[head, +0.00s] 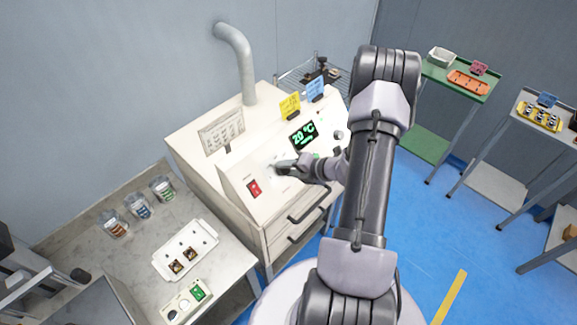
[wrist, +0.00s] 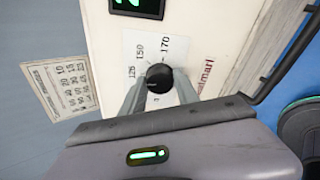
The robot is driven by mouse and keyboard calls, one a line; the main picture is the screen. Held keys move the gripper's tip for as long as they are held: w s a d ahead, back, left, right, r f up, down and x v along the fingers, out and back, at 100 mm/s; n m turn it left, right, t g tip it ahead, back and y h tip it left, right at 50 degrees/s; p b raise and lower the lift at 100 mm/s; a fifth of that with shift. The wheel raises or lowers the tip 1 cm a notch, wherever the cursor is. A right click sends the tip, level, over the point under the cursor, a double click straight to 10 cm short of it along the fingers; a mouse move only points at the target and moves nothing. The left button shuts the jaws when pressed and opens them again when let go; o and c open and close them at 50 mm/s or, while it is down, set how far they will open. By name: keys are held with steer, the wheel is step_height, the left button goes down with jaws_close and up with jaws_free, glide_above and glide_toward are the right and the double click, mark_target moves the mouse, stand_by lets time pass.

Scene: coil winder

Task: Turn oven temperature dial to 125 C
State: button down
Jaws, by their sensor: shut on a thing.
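The cream oven (head: 215,150) stands left of centre in the head view, with a sloped control panel. The black temperature dial (wrist: 159,76) shows in the wrist view on a white scale (wrist: 140,42) with the marks 125, 150 and 170 readable. Other marks are hidden by my gripper. My gripper (wrist: 160,88) is shut on the dial, one finger on each side. I cannot tell clearly where the dial's pointer stands. In the head view my gripper (head: 282,166) covers the dial. The green display (head: 302,136) reads 20 °C.
A red switch (head: 254,187) is left of my gripper on the panel. Drawer handles (head: 308,205) stick out below. A number chart (wrist: 62,88) is beside the panel. A bench with jars and a white tray (head: 185,250) is at left.

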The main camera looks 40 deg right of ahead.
steer(key=shift+m, duration=0.8)
steer(key=shift+p, duration=0.3)
steer(key=c, duration=0.9)
jaws_free()
steer(key=p+v, duration=0.1)
steer(key=v, duration=1.6)
steer(key=shift+s, duration=0.2)
steer(key=shift+r, duration=0.1)
